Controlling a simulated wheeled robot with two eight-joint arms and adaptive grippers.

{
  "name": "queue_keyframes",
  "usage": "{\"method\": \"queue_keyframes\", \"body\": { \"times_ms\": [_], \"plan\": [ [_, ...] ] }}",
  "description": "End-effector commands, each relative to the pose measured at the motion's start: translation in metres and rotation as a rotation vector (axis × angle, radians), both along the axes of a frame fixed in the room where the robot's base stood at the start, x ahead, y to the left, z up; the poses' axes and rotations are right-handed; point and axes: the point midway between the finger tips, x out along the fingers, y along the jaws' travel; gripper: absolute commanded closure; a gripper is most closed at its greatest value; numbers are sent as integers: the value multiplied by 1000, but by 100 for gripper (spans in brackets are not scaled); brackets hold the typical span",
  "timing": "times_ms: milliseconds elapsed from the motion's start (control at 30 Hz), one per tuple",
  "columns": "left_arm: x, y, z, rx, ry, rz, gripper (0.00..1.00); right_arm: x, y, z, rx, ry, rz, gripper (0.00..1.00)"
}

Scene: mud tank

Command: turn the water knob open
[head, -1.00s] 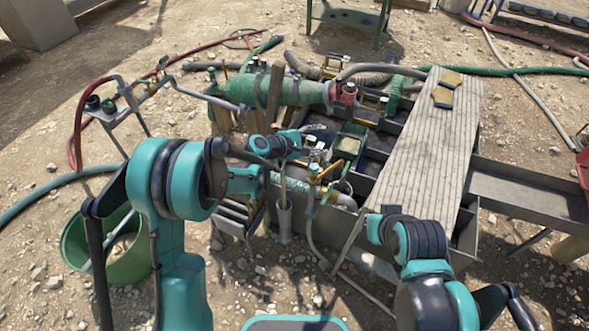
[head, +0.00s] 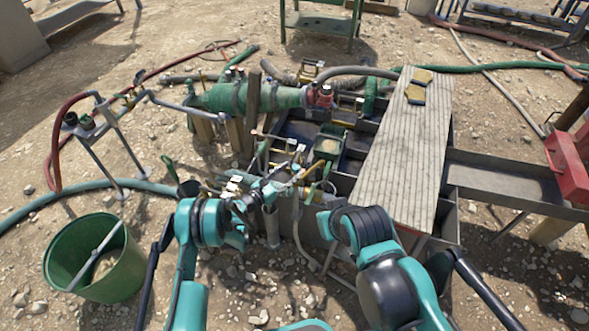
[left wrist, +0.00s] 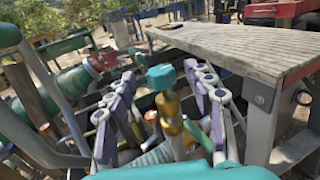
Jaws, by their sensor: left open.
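The water knob (left wrist: 162,77) shows in the left wrist view as a small blue-teal cap on top of an upright brass valve (left wrist: 170,113). My left gripper (left wrist: 160,76) is open, with one purple-grey finger on each side of the knob and valve. I cannot tell whether either finger touches them. In the head view, my left gripper (head: 277,176) is by the brass pipework at the near side of the tank (head: 370,152); the knob is too small to make out there. My right arm is bent at the lower right, and its gripper does not show.
A sloping ribbed board (head: 395,165) lies over the tank to the right of my left gripper. A green pump body (head: 250,97) and hoses lie behind. A green bucket (head: 95,258) stands on the gravel at left. A red box (head: 567,165) is at far right.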

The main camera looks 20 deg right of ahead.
Motion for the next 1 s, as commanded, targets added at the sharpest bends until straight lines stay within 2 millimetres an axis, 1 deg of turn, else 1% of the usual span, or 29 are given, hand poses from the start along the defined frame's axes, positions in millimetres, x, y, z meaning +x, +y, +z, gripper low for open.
{"method": "queue_keyframes", "body": {
  "times_ms": [33, 200, 333, 567, 600, 667, 700, 767, 800, 1000],
  "plan": [
    [4, -9, -2, 0, -1, -2, 47, 0, 0, -5, 0, 0, 0, 100],
    [15, -27, -2, 2, -1, -1, 47, 0, 0, -12, 0, 0, 0, 100],
    [19, -33, 0, 2, -1, 0, 47, 0, 0, -13, 0, 0, 0, 100],
    [20, -33, 1, 2, -1, 0, 47, 0, 0, -12, 0, 0, 0, 100],
    [20, -33, 1, 2, -1, 0, 53, 0, 0, -12, 0, 0, 0, 100],
    [20, -33, 1, 2, -1, 0, 68, 0, 0, -12, 0, 0, 0, 100],
    [20, -33, 1, 2, -1, 0, 79, 0, 0, -12, 0, 0, 0, 100],
    [20, -33, 1, 2, -1, 0, 95, 0, 0, -12, 0, 0, 0, 100],
    [20, -33, 1, 2, -1, 0, 99, 0, 0, -12, 0, 0, 0, 100],
    [19, -33, 1, 2, -1, 6, 99, 0, 0, -12, 0, 0, 0, 100]
  ]
}}
